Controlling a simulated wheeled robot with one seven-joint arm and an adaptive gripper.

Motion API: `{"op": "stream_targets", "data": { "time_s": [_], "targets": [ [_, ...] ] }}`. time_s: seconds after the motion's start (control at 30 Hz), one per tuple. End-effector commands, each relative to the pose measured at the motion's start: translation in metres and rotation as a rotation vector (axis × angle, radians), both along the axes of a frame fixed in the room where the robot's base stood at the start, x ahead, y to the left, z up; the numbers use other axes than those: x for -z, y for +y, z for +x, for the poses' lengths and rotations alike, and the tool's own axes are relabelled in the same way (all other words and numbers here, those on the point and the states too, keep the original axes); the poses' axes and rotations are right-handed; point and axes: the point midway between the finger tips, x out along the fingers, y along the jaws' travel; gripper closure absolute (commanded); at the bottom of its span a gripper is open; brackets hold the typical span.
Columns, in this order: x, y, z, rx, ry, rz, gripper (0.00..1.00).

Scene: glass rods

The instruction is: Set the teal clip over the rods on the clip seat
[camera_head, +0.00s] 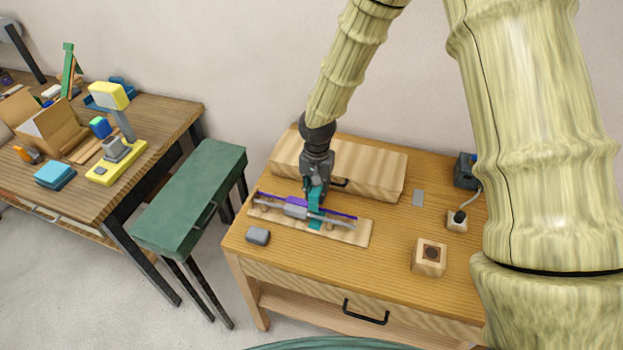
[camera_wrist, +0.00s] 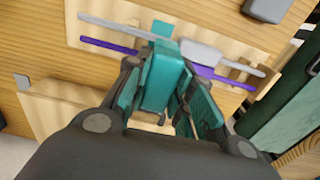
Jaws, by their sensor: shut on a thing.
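In the wrist view the clip (camera_wrist: 160,75) shows between the teal-padded fingers. It crosses the line of the purple rod (camera_head: 341,216) and the grey rod (camera_head: 335,222), which lie side by side along a pale wooden board (camera_head: 361,236). A small teal part (camera_head: 315,225) shows at the near side of the rods, below the clip. I cannot tell whether it is the seat, or whether the clip touches the rods.
A grey block (camera_head: 296,207) sits across the rods, left of the clip. A loose grey block (camera_head: 258,236) lies at the table's front left. A long wooden box (camera_head: 380,174) stands behind. A wooden cube (camera_head: 429,257) stands at right. The table between board and cube is clear.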

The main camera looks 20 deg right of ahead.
Motion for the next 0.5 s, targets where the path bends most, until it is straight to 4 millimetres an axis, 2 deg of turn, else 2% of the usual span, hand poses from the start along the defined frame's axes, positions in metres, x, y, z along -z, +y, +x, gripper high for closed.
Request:
{"op": "stream_targets", "data": {
  "time_s": [0.17,0.5],
  "targets": [
    [0.006,-0.001,-0.004,0.002,-0.003,-0.001,0.99],
    [0.042,0.001,0.007,-0.003,0.009,-0.001,0.99]
  ]
}}
